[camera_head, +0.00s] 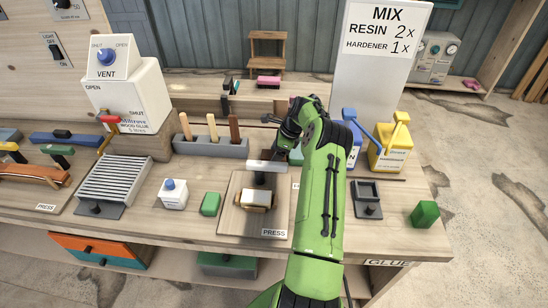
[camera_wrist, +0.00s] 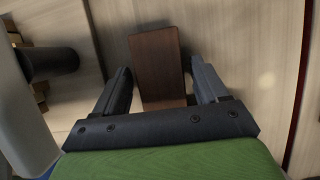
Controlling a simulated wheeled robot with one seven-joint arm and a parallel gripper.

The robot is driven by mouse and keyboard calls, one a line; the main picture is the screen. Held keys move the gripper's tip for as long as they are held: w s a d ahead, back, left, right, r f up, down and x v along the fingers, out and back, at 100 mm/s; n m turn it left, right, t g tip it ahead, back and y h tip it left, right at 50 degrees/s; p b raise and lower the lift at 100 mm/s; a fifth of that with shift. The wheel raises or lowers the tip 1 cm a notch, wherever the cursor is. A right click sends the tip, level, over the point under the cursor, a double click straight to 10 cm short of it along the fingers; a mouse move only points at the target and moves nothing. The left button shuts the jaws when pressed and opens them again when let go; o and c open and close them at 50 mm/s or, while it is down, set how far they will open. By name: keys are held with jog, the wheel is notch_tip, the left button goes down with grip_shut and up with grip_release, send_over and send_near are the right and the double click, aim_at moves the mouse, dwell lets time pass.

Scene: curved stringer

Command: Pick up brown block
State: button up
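The brown block (camera_wrist: 157,66) is a dark reddish-brown rectangular piece in the wrist view, on or just above a pale wood surface. My gripper (camera_wrist: 161,68) is open, with one dark finger on each side of the block. A narrow gap shows on both sides, so the fingers do not appear closed on it. In the head view my green arm reaches over the bench to just behind the press (camera_head: 256,198); I cannot make out the brown block there.
A dark cylindrical part (camera_wrist: 50,63) stands left of my gripper in the wrist view. On the bench are a tool holder (camera_head: 210,147), a yellow hardener container (camera_head: 390,150), a blue-topped container (camera_head: 350,142), a dark square tray (camera_head: 366,198) and a green block (camera_head: 425,214).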

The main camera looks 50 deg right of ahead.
jog(key=c, duration=0.8)
